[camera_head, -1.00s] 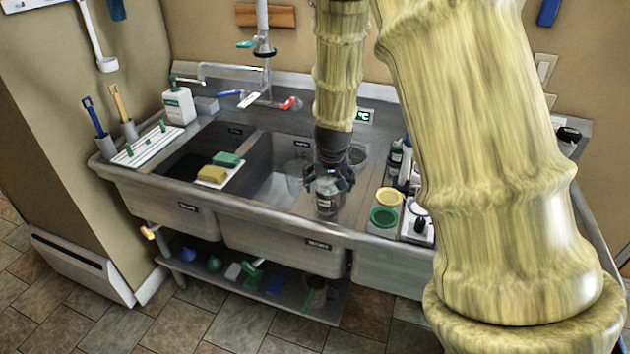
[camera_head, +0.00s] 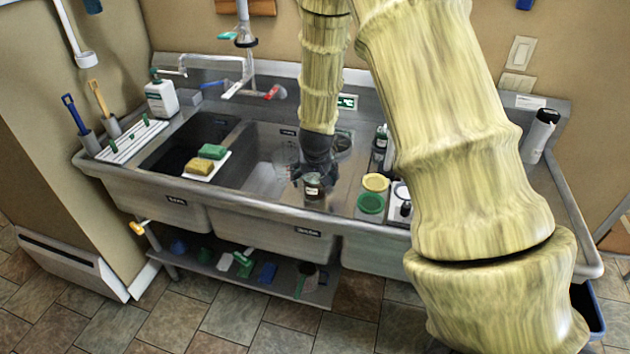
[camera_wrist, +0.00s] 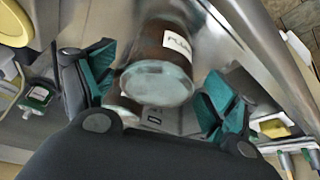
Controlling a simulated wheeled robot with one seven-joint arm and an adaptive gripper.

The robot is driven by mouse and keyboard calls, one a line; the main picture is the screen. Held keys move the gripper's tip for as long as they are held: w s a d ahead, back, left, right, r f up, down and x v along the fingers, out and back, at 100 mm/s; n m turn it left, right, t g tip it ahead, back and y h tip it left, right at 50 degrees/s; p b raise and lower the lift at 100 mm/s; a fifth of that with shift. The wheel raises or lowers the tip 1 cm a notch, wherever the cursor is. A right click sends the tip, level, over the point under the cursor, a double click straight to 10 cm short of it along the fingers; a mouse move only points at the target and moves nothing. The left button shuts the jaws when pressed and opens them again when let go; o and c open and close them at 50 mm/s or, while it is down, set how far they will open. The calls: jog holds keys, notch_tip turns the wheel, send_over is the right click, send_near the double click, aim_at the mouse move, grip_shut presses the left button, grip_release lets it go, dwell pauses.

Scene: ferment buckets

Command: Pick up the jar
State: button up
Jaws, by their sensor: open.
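The jar (camera_head: 313,187) is a small dark container with a white label. It stands near the front of the steel sink unit, right of the middle basin. In the wrist view the jar (camera_wrist: 160,65) shows a pale round end and a label, of which I can make out only part. My gripper (camera_head: 313,174) is over the jar from above, its fingers on either side of it. In the wrist view my gripper (camera_wrist: 158,92) is open, with teal-padded fingers apart and the jar between them. Whether a pad touches the jar I cannot tell.
Yellow (camera_head: 376,182) and green (camera_head: 371,203) round lids lie right of the jar. Dark bottles (camera_head: 381,138) stand behind them. A yellow sponge (camera_head: 199,166) and a green sponge (camera_head: 212,151) lie on a white board across the basins at left. The faucet (camera_head: 245,60) rises behind.

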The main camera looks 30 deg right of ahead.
jog(key=shift+p+x, duration=0.8)
jog(key=shift+x, duration=1.5)
jog(key=shift+s+d, duration=0.1)
jog(key=c, duration=1.2)
